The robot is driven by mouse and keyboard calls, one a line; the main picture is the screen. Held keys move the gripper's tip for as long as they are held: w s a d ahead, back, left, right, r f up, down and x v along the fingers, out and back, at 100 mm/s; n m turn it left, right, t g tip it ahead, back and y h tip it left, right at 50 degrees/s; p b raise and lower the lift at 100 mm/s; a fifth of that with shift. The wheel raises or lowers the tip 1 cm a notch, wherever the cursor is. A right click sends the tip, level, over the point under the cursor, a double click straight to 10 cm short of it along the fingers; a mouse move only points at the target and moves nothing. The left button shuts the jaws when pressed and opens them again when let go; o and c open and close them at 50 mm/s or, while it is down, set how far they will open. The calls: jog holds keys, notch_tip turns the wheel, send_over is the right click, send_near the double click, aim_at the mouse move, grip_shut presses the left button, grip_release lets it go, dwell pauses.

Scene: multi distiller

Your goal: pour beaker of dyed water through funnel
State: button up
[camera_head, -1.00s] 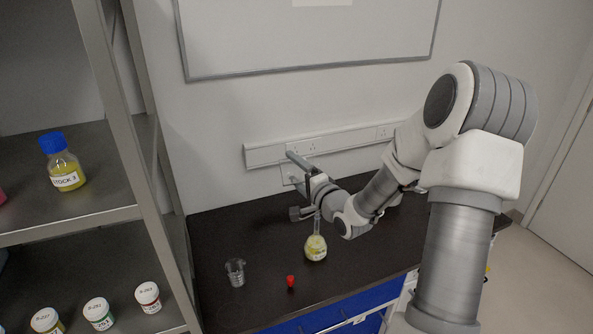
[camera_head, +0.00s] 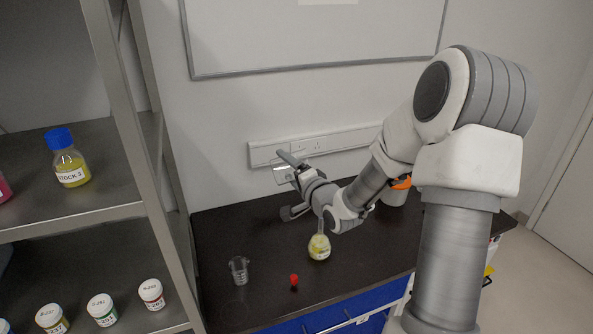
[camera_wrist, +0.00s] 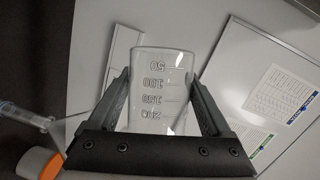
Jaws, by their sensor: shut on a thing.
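My gripper (camera_head: 292,185) is shut on a clear glass beaker (camera_wrist: 160,90), which fills the space between the fingers in the wrist view. Its printed volume marks appear upside down there, and I see no liquid in it. In the head view the beaker (camera_head: 284,172) is faint, held above the bench and tilted. A round flask (camera_head: 319,247) with yellow liquid stands on the bench below my wrist. Its neck is partly hidden by my arm, and I cannot make out a funnel clearly. A small empty-looking beaker (camera_head: 239,270) stands to the left of the flask.
A red stopper (camera_head: 294,280) lies on the dark bench (camera_head: 260,235) in front of the flask. A container with an orange top (camera_head: 401,183) stands behind my arm. A metal shelf (camera_head: 100,215) with bottles and jars rises at the left.

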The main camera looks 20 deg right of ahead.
jog(key=shift+w+a+r, duration=0.15)
jog(key=shift+a+r, duration=0.5)
jog(key=shift+a, duration=0.15)
jog(key=shift+f, duration=0.1)
jog(key=shift+a+f+n+g+b, duration=0.15)
jog(key=shift+f+n+g+b, duration=0.15)
jog(key=shift+f+n+b, duration=0.5)
jog(key=shift+a+f+n+h+b, duration=0.1)
jog(key=shift+f+n+h+b, duration=0.05)
jog(key=shift+n+h+b, duration=0.3)
jog(key=shift+n+g, duration=0.25)
jog(key=shift+g, duration=0.05)
